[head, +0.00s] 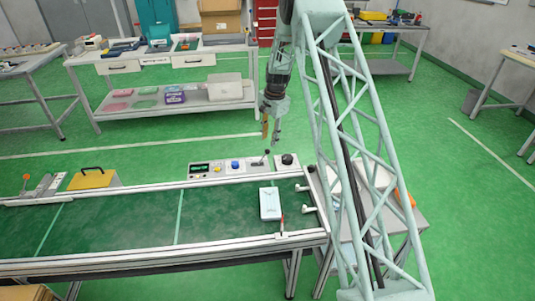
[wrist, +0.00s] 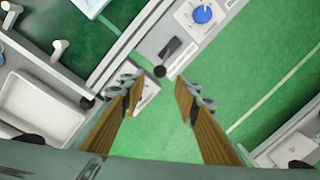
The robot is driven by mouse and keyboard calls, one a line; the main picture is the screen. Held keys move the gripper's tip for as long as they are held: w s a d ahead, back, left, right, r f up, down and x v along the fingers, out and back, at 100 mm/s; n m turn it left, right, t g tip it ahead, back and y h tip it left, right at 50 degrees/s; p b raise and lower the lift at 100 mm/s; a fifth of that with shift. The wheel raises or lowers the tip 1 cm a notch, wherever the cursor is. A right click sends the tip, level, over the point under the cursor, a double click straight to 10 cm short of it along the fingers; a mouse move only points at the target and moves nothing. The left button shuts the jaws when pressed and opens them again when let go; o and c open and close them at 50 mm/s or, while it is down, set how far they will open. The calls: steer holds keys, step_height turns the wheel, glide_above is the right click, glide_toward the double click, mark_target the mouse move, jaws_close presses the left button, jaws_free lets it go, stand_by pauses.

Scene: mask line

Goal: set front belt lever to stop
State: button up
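A grey control panel (head: 220,169) stands along the conveyor's far rail. A small lever with a black ball tip (head: 262,158) rises from it, right of a blue knob (head: 235,164). My gripper (head: 271,138) is above and slightly right of this lever, fingers pointing down. In the wrist view, the lever's black ball (wrist: 160,71) appears between and just beyond the two fingertips. My gripper (wrist: 160,90) is open and empty there. I cannot tell contact. A red-tipped lever (head: 282,225) stands on the near rail. The panel's markings are too small to read.
A black knob box (head: 287,160) sits right of the panel. A pale blue packet (head: 270,203) lies on the green belt (head: 130,225). A yellow case (head: 92,179) is beyond the belt at left. The floor behind the panel is clear.

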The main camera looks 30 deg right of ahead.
mark_target(267, 151)
steer(key=f, duration=0.3)
steer(key=f+b, duration=0.1)
steer(key=f, duration=0.2)
steer(key=w+f, duration=0.1)
steer(key=f, duration=0.2)
steer(key=shift+a+f+b, duration=0.2)
steer(key=shift+f+b, duration=0.15)
steer(key=shift+w, duration=0.1)
steer(key=shift+c, duration=0.2)
jaws_close()
